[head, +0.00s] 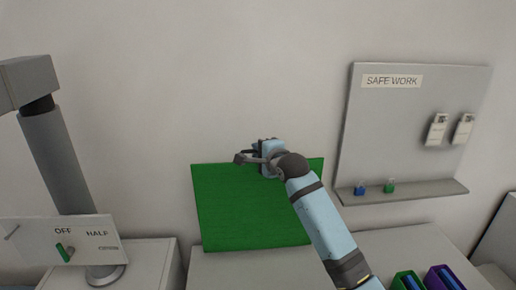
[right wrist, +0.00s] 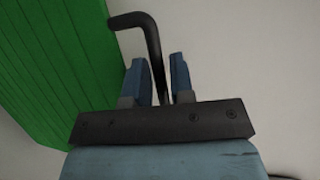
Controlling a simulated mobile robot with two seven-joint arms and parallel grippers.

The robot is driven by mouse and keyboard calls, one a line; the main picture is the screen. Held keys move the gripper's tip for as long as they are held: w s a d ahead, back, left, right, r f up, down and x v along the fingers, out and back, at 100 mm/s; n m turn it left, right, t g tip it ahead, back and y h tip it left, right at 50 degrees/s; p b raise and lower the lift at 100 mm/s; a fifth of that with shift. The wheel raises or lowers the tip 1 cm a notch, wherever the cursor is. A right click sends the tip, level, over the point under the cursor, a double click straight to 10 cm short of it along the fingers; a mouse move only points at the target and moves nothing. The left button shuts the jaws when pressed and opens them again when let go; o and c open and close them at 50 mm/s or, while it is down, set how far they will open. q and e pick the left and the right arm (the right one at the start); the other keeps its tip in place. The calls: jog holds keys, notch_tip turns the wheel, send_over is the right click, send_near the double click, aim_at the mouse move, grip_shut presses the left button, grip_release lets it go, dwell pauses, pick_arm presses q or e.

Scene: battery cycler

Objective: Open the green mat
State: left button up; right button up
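The green mat (head: 235,215) is a flat green sheet above the pale counter, in the middle of the head view. It fills the upper left of the right wrist view (right wrist: 50,65). My right gripper (head: 258,158) is at the mat's upper edge. In the right wrist view its two blue fingers (right wrist: 156,82) are apart, with a dark bent bar (right wrist: 150,45) between them. Small gaps show beside the bar, so the fingers do not look closed on it. What the bar is fixed to is hidden. My left gripper is out of view.
A grey "SAFE WORK" board (head: 410,125) with tags and a ledge (head: 405,191) holding small blue and green padlocks is on the right wall. Green and purple bins (head: 440,278) stand at lower right. A white panel with a green switch (head: 65,253) is at lower left.

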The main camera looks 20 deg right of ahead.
jog(key=shift+w+a+f, duration=0.1)
jog(key=shift+w+f, duration=0.05)
jog(key=shift+w, duration=0.3)
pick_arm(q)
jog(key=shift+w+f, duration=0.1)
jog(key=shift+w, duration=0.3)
pick_arm(e)
jog(key=shift+c, duration=0.5)
grip_shut()
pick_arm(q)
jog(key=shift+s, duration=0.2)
pick_arm(e)
jog(key=shift+s, duration=0.15)
